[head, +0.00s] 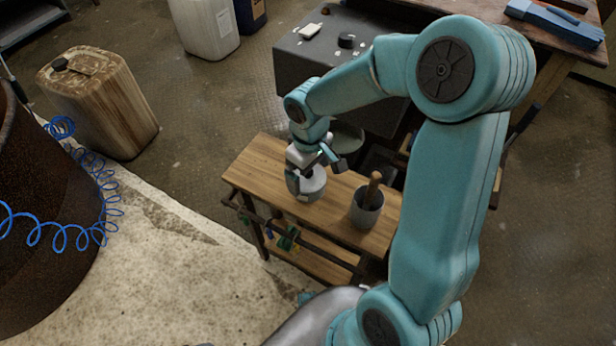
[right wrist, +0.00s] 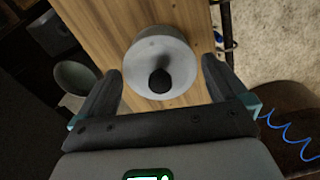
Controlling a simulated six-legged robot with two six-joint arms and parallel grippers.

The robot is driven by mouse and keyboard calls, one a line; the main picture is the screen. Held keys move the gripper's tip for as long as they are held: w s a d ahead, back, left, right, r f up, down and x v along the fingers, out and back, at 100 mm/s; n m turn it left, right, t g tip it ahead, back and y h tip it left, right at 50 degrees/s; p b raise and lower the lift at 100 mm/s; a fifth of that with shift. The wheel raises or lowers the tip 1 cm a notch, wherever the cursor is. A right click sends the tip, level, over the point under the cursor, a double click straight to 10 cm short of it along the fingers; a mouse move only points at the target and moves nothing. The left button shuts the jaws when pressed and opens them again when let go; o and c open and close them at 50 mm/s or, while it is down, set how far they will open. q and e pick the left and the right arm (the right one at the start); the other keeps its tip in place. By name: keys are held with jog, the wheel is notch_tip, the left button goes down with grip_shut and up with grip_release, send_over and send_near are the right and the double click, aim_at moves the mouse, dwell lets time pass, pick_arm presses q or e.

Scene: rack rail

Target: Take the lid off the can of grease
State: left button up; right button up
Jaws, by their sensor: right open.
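The can of grease (head: 303,190) is a small grey round can standing upright on a narrow wooden bench. Its pale grey lid (right wrist: 150,52) with a black knob (right wrist: 160,81) is on top, seen from above in the right wrist view. My right gripper (head: 318,163) is over the can, its fingers pointing down. In the right wrist view its two fingers (right wrist: 162,82) are spread wide, one on each side of the knob, with nothing between them held. In the head view the gripper partly hides the lid. My left gripper is not in view.
A grey pot (head: 366,212) with a wooden handle (head: 374,187) in it stands on the bench (head: 258,160), right of the can. A pale bowl (head: 348,137) is behind the bench, also in the right wrist view (right wrist: 75,77). A stained jerrycan (head: 105,105) and blue coiled hose (head: 75,236) are at left.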

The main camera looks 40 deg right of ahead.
jog(key=shift+s, duration=0.1)
jog(key=shift+c, duration=0.3)
jog(key=shift+f, duration=0.1)
jog(key=c, duration=0.7)
